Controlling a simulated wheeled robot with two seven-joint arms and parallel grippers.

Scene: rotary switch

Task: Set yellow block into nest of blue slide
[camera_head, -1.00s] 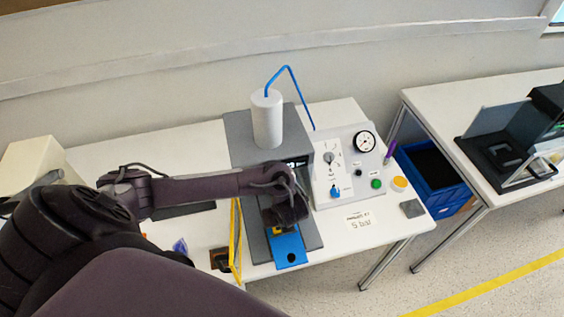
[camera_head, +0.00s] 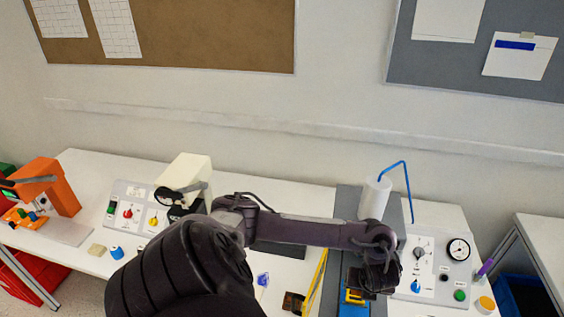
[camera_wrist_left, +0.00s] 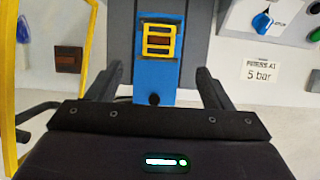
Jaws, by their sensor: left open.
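The yellow block (camera_wrist_left: 158,41) lies on the blue slide (camera_wrist_left: 155,82), in the nest area near the upper part of the slide in the left wrist view. It shows dark openings and looks flat and square to the slide. In the head view a bit of the yellow block (camera_head: 354,296) shows below my left gripper (camera_head: 372,284), and part of the blue slide (camera_head: 352,311) shows at the bottom edge. My left gripper also shows in the left wrist view (camera_wrist_left: 159,72); its fingers are spread on both sides of the slide, with nothing between them touching. My right gripper is out of view.
A yellow guard frame (camera_head: 316,286) stands left of the slide, close to my gripper. A grey press with a white cylinder (camera_head: 375,198) stands behind. A control panel (camera_head: 433,265) with gauge and knobs is right. A dark holder (camera_wrist_left: 68,59) lies left.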

